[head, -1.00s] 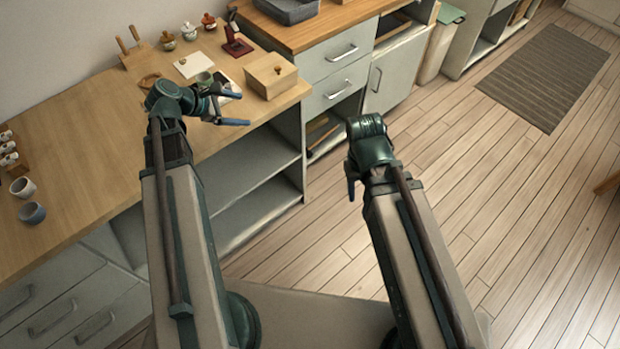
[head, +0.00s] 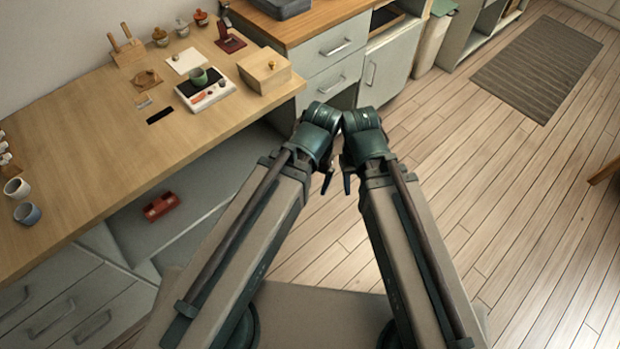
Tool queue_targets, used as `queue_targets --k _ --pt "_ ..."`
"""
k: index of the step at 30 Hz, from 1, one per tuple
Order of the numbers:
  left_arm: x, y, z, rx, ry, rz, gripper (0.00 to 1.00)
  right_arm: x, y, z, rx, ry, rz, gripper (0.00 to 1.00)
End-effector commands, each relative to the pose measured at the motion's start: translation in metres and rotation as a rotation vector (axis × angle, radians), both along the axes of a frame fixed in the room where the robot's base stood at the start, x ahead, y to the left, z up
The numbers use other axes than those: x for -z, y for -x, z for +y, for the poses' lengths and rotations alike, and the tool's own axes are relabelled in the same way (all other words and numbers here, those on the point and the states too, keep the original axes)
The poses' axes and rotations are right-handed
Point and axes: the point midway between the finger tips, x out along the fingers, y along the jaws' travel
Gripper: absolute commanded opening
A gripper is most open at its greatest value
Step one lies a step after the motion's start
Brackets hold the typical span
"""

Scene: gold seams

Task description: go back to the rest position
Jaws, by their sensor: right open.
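My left gripper (head: 327,183) hangs below the bent end of my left arm, clear of the worktop; only a dark finger shows, so its opening is hidden. My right gripper (head: 347,184) is beside it, pointing down over the floor, open, with no object seen in it. Both arms are folded in front of me, their wrists close together near the middle of the head view. I cannot tell whether the wrists touch.
A red object (head: 160,206) lies on the shelf below.

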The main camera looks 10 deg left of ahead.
Motion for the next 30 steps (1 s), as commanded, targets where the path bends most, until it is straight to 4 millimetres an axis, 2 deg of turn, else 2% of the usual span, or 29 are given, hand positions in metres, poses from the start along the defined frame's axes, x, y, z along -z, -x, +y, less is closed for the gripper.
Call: queue_targets --k 6,10,21,24,30 --pt "-0.002 0.0 0.0 -0.004 0.002 -0.001 0.89 -0.002 0.0 0.0 0.0 0.0 0.0 0.5" --pt "-0.015 -0.001 0.0 -0.005 0.002 -0.001 0.89 -0.015 0.0 0.0 0.0 0.0 0.0 0.5" --pt "-0.098 -0.001 0.0 -0.006 0.003 -0.002 0.89 -0.098 0.0 0.0 0.001 0.0 0.0 0.5" --pt "-0.104 -0.001 0.0 -0.007 0.003 -0.002 0.89 -0.104 0.0 0.0 0.001 0.0 0.0 0.5" --pt "-0.1 -0.001 0.0 -0.007 0.003 -0.002 0.89 -0.1 0.0 0.0 0.001 0.0 0.0 0.5"
